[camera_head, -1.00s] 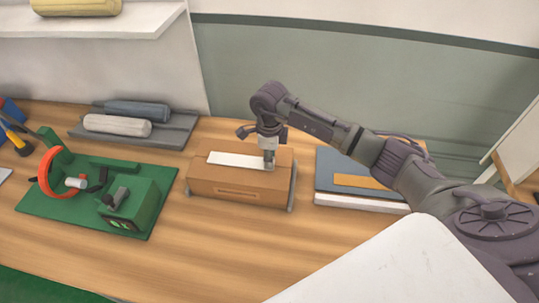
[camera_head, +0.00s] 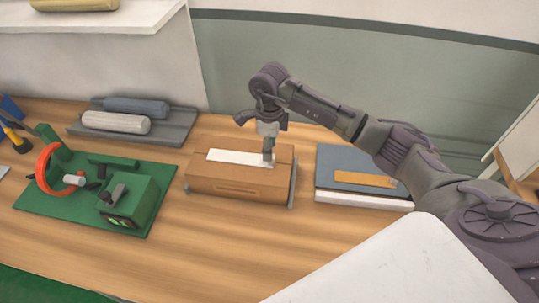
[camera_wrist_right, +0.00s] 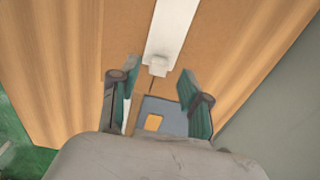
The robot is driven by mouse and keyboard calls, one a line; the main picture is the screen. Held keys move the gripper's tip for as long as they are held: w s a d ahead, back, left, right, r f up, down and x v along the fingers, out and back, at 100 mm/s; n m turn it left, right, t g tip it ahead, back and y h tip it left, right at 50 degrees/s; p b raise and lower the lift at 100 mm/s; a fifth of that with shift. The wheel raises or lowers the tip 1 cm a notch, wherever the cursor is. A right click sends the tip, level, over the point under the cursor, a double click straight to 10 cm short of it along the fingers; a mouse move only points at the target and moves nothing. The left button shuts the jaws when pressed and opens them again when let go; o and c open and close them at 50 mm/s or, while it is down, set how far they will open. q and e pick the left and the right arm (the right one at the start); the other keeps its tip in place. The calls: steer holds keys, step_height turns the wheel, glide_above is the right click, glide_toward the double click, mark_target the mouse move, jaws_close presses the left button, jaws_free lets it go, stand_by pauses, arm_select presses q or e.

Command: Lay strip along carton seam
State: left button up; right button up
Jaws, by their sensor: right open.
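A brown carton (camera_head: 235,186) rests on the wooden table. A white strip (camera_head: 232,156) lies flat along its top, running left to right. My right gripper (camera_head: 268,160) points down at the right end of the strip. In the right wrist view, the gripper (camera_wrist_right: 158,78) has its two green-lined fingers spread apart. The strip (camera_wrist_right: 173,25) ends in a small pale block (camera_wrist_right: 158,66) between or just beyond the fingertips; I cannot tell whether they touch it. The strip's right end is partly hidden in the head view. My left gripper is not in view.
A green fixture (camera_head: 133,197) with an orange ring (camera_head: 42,165) stands left. A grey tray (camera_head: 172,133) with two rolls is behind it. A grey-blue pad (camera_head: 335,160) with an orange piece (camera_head: 362,179) lies right. The table in front of the carton is clear.

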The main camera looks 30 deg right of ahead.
step_height(320, 180, up, 9)
steer(key=b, duration=0.2)
steer(key=shift+f, duration=0.2)
stand_by(0.4)
